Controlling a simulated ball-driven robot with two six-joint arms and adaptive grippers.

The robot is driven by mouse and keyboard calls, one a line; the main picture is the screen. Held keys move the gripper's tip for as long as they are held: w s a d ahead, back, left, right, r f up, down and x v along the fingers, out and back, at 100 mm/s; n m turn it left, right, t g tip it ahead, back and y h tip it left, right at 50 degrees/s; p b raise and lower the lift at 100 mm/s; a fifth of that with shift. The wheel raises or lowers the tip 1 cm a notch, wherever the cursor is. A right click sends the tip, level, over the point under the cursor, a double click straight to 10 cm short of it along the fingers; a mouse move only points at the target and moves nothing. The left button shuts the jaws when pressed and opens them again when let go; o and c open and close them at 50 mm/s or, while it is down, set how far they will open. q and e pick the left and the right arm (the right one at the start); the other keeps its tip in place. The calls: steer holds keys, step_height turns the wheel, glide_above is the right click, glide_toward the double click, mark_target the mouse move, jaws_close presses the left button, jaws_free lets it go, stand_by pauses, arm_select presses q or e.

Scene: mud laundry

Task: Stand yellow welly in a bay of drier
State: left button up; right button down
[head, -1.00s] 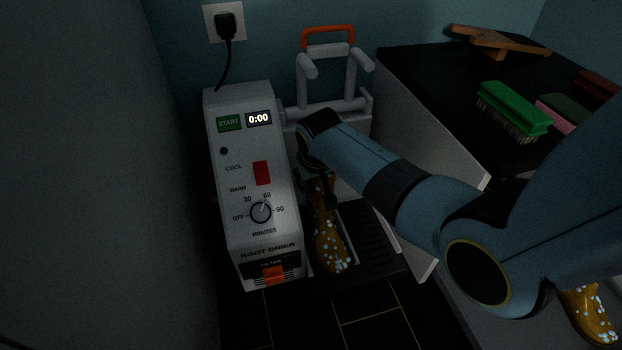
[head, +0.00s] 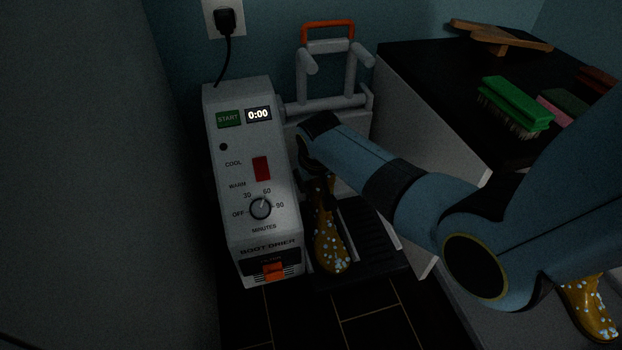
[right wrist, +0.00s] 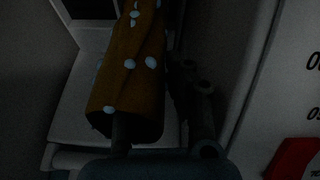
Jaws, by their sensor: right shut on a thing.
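A yellow welly with pale spots (head: 328,240) is upright at the left bay of the boot drier (head: 262,200), just right of its control panel, toe towards me. My right gripper (head: 316,176) is shut on the welly's top edge. In the right wrist view the welly (right wrist: 127,75) fills the middle, with one finger of the gripper (right wrist: 155,130) at its opening. Whether the sole touches the drier's tray (head: 372,242) is hard to tell. A second spotted yellow welly (head: 590,310) shows at the lower right, partly behind my arm. My left gripper is out of view.
Grey tubes with an orange handle (head: 327,28) rise at the back of the drier. A dark-topped bench (head: 430,75) on the right holds a green brush (head: 516,102) and a wooden piece (head: 500,36). The tray right of the welly is bare.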

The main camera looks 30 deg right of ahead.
steer(key=shift+f, duration=0.2)
steer(key=c, duration=0.8)
jaws_free()
steer(key=shift+o, duration=0.2)
steer(key=shift+a, duration=0.1)
